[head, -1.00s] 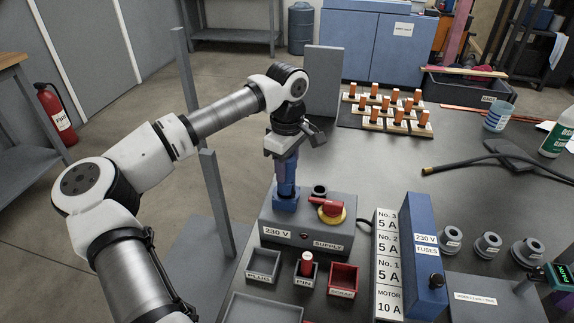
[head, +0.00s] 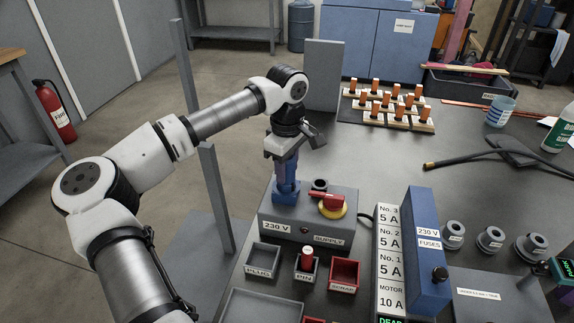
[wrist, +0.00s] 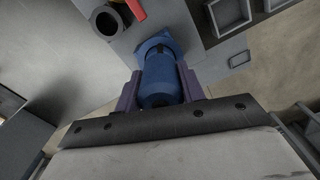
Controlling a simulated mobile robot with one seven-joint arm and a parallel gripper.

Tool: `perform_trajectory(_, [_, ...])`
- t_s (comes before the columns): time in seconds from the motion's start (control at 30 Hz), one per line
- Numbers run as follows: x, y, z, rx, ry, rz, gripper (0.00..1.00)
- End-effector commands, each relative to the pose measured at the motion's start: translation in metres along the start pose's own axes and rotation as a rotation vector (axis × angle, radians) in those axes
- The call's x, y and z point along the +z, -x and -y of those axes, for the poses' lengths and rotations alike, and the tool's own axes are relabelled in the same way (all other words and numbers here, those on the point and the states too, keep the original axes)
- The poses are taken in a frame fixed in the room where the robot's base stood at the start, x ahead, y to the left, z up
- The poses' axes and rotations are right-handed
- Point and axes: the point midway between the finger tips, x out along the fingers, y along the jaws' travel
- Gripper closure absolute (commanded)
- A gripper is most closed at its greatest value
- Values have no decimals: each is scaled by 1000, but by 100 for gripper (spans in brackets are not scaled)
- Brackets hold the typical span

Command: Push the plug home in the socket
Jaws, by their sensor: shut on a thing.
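My gripper (head: 288,178) points down over the left part of the grey supply box (head: 275,239). Its purple fingers are shut on the blue plug (wrist: 160,82), one on each side in the wrist view. Below the plug is the blue socket (head: 286,197) on top of the box; its flange also shows in the wrist view (wrist: 153,45). The plug looks upright and in line with the socket, its lower end in or at the socket mouth. The fingers hide the joint, so I cannot tell how deep it sits.
Trays (head: 263,260) lie in front. A fuse box (head: 427,255) stands to the right, and a grey upright panel (head: 323,80) behind.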

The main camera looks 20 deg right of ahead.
Motion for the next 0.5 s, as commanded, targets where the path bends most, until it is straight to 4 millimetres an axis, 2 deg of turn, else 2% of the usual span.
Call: perform_trajectory(0.5, [0,-17,0,0,0,0,88])
